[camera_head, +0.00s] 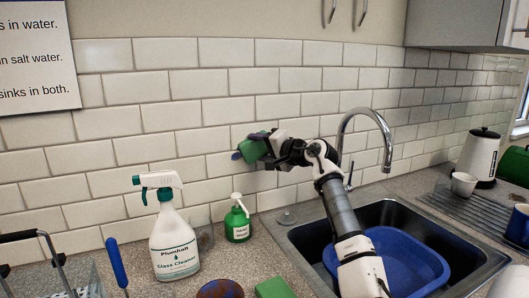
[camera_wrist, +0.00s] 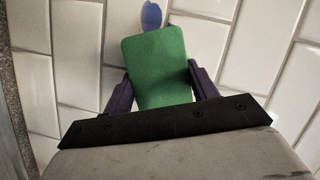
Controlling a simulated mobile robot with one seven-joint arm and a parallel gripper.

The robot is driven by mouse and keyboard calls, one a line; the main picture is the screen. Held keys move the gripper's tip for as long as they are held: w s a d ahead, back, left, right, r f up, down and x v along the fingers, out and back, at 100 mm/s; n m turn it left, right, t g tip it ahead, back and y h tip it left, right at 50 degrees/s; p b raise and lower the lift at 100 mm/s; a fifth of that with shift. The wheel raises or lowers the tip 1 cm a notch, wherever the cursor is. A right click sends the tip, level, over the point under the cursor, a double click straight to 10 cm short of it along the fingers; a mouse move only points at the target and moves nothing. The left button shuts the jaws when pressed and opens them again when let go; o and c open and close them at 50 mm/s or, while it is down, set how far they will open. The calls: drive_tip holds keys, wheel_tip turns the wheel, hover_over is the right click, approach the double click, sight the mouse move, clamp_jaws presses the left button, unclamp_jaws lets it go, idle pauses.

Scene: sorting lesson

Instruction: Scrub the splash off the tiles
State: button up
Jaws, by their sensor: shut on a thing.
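My gripper (camera_head: 262,147) is raised in front of the white tiles (camera_head: 140,119), left of the tap. It is shut on a green sponge (camera_wrist: 155,62), with one dark purple finger on each side of it. The sponge also shows in the head view (camera_head: 251,151), close to the tiles; I cannot tell whether it touches them. A small blue-purple splash (camera_wrist: 151,14) shows on the tiles just beyond the sponge's far edge in the wrist view. The sponge may hide part of it.
A glass cleaner spray bottle (camera_head: 174,235) and a green soap bottle (camera_head: 237,222) stand on the counter below. My arm reaches over the sink (camera_head: 301,238), which holds a blue tub (camera_head: 408,265), beside the tall chrome tap (camera_head: 386,150). A green block (camera_head: 274,288) lies at the front.

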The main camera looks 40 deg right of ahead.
sight(218, 151)
drive_tip(key=shift+w+a+f+b, duration=0.1)
drive_tip(key=shift+w+a+b, duration=0.2)
drive_tip(key=shift+a, duration=0.4)
drive_tip(key=shift+w+a+b, duration=0.1)
drive_tip(key=shift+a+b, duration=0.25)
drive_tip(key=shift+a, duration=0.3)
drive_tip(key=shift+w+a+f+b, duration=0.1)
drive_tip(key=shift+w+a+b, duration=0.15)
drive_tip(key=shift+a+b, duration=0.55)
drive_tip(key=shift+w+a+r+b, duration=0.1)
drive_tip(key=shift+w+a+b, duration=0.15)
drive_tip(key=shift+a+b, duration=0.6)
drive_tip(key=shift+w+a+f+b, duration=0.1)
drive_tip(key=shift+w+a+b, duration=0.2)
drive_tip(key=shift+a, duration=0.9)
drive_tip(key=shift+w+a+b, duration=0.2)
drive_tip(key=shift+a+b, duration=0.15)
drive_tip(key=shift+a, duration=0.45)
drive_tip(key=shift+a, duration=0.1)
